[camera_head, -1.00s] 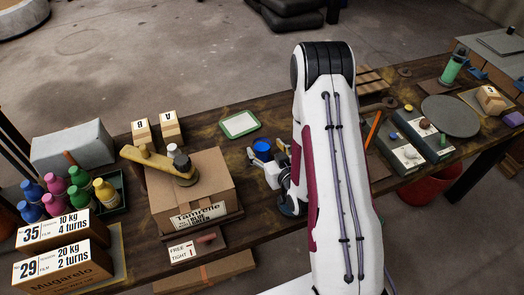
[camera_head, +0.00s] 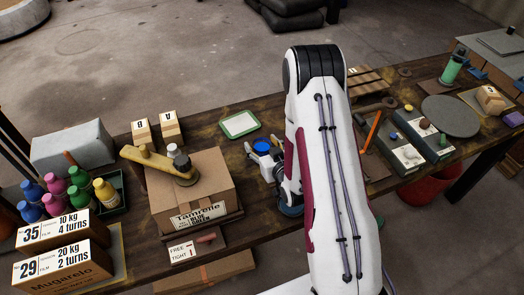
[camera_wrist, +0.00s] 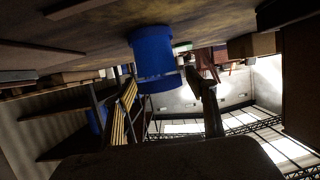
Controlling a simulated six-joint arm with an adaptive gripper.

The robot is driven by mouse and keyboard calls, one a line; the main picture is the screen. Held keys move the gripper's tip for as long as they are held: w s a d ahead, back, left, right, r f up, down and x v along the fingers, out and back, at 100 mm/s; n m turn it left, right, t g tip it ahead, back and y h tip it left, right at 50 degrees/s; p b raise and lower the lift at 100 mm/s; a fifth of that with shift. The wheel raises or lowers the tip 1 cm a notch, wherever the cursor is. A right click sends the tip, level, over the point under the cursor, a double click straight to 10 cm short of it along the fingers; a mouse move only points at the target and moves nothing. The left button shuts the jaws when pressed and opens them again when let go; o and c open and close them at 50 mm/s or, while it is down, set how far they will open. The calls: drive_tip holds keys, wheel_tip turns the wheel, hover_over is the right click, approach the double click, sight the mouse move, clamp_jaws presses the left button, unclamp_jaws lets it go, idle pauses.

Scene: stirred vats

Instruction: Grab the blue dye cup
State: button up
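The blue dye cup (camera_head: 262,147) stands on the dark wooden table near its middle, just left of my arm. It also shows in the wrist view (camera_wrist: 153,55), ahead of the gripper at upper centre. My gripper (camera_head: 260,154) is low over the table at the cup, with its fingers spread and the cup in line with the gap between them. In the wrist view one dark finger shows to the right of the cup, with a gap between. Contact with the cup cannot be made out. The cup's lower part is partly hidden by the gripper in the head view.
A cardboard box (camera_head: 205,205) with a tan lever on top stands left of the cup. A green-rimmed white tray (camera_head: 240,124) lies behind it. Small boxes (camera_head: 140,131) stand at the back left. Paint bottles (camera_head: 78,196) stand far left. A grey round plate (camera_head: 450,115) lies far right.

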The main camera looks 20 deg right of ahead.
sight(262, 144)
drive_tip(key=c, duration=0.9)
drive_tip(key=shift+r, duration=0.15)
drive_tip(key=shift+r, duration=4.85)
